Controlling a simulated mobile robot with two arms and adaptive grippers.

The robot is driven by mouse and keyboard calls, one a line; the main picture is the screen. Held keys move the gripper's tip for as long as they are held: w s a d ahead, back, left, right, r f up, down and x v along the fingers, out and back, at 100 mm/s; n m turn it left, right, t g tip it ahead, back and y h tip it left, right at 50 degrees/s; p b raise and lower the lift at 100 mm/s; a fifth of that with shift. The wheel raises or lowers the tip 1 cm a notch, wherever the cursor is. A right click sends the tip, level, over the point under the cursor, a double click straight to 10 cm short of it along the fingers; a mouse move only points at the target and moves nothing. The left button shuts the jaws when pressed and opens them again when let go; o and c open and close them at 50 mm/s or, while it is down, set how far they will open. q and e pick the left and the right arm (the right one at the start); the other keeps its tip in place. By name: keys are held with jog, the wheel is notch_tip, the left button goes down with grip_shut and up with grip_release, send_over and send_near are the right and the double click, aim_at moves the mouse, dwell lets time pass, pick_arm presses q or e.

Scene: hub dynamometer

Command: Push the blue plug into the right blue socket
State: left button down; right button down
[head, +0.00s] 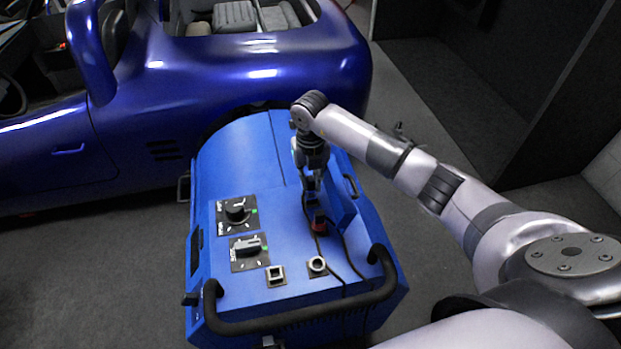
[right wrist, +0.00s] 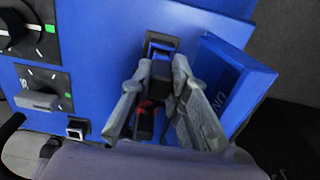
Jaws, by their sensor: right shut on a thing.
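My right gripper (head: 313,190) reaches down over the right part of the blue dynamometer's top. In the right wrist view its two fingers (right wrist: 163,68) are closed in on the small blue plug (right wrist: 161,69). The plug is at a dark-framed blue socket (right wrist: 161,42) on the panel; how deep it sits cannot be told. In the head view the gripper mostly hides the plug and socket. A dark and red connector (head: 319,225) stands nearer the handle, also partly visible between the fingers in the wrist view (right wrist: 147,118). My left gripper is not in view.
The blue dynamometer (head: 240,165) carries two knobs (head: 236,212), a square socket (head: 275,275), a round socket (head: 317,265) and a black handlebar (head: 300,315). A raised blue box (right wrist: 235,80) stands close right of the fingers. Black cables cross the top. A blue car stands behind.

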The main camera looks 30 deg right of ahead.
jog(key=shift+f+b, duration=0.55)
jog(key=shift+f, duration=0.3)
jog(key=shift+r, duration=0.1)
jog(key=c, duration=1.5)
grip_release()
jog(key=shift+o, duration=0.2)
jog(key=shift+r, duration=0.1)
notch_tip(320, 180, up, 10)
jog(key=p, duration=0.8)
jog(key=shift+r, duration=0.1)
jog(key=s+a+f+m+p, duration=0.1)
jog(key=s+a+m+p, duration=0.7)
jog(key=s+a+m, duration=0.8)
jog(key=shift+a+m, duration=0.8)
jog(key=shift+m, duration=0.3)
